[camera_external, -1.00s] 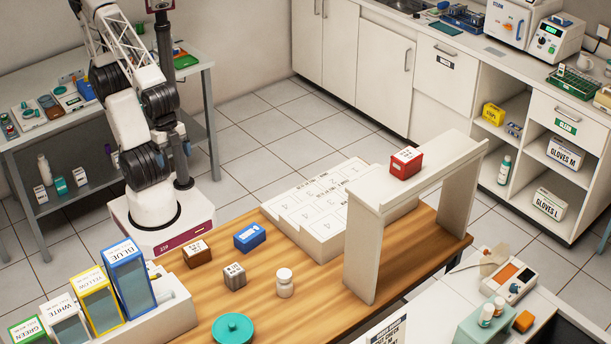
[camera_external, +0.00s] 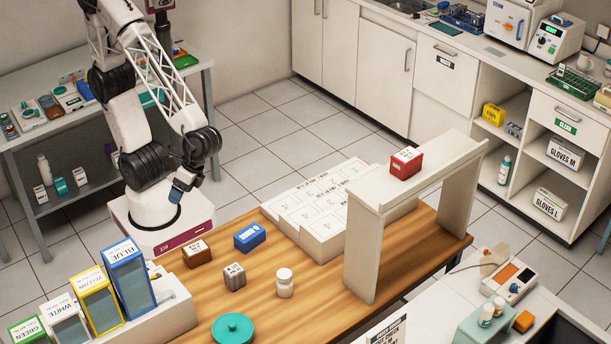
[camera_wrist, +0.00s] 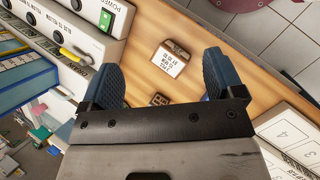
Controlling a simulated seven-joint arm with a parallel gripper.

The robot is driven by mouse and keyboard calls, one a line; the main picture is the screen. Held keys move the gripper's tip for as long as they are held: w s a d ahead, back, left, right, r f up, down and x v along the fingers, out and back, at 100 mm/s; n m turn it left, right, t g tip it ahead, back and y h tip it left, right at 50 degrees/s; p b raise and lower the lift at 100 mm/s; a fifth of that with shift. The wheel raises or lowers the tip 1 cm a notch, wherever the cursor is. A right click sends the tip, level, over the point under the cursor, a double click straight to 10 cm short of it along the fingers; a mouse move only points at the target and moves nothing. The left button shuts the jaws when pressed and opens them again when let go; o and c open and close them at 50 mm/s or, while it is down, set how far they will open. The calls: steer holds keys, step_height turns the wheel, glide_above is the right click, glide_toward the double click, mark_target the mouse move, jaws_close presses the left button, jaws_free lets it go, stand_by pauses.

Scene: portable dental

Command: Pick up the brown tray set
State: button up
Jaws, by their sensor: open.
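The brown tray set (camera_external: 196,253) is a small brown box with a white label on top. It stands on the wooden table near its back edge. My gripper (camera_external: 177,192) is in the air above and behind it, apart from it. In the wrist view, a brown box with a white label (camera_wrist: 172,58) shows between my open blue fingers (camera_wrist: 162,75), with nothing held. It looks like the same box.
A blue box (camera_external: 249,237), a grey box (camera_external: 235,276) and a white bottle (camera_external: 285,283) stand close by. Coloured bins (camera_external: 128,280) rise at the left. A stepped white block (camera_external: 322,240) and a shelf stand (camera_external: 365,255) are to the right.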

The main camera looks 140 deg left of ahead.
mark_target(204, 244)
steer(key=w+f+n+h, duration=0.2)
steer(key=f+n, duration=0.1)
steer(key=w+a+f+n+h, duration=0.1)
steer(key=w+f+n+h, duration=0.1)
steer(key=f+n+h, duration=0.1)
steer(key=w+f+n+h, duration=0.2)
steer(key=f+n, duration=0.1)
steer(key=f, duration=0.1)
steer(key=shift+w+a+f+n+t+h, duration=0.25)
steer(key=shift+w+f+n+t+h, duration=0.05)
steer(key=shift+w+h, duration=0.1)
steer(key=shift+w+a+f+n+h, duration=0.15)
steer(key=shift+w+f+n+h, duration=0.15)
steer(key=shift+n, duration=0.1)
steer(key=shift+s+f, duration=0.1)
steer(key=shift+f, duration=1.65)
steer(key=shift+f, duration=0.1)
steer(key=shift+f, duration=1.45)
steer(key=shift+d+f, duration=0.2)
steer(key=shift+f, duration=0.15)
steer(key=shift+x, duration=1.35)
steer(key=shift+c, duration=0.3)
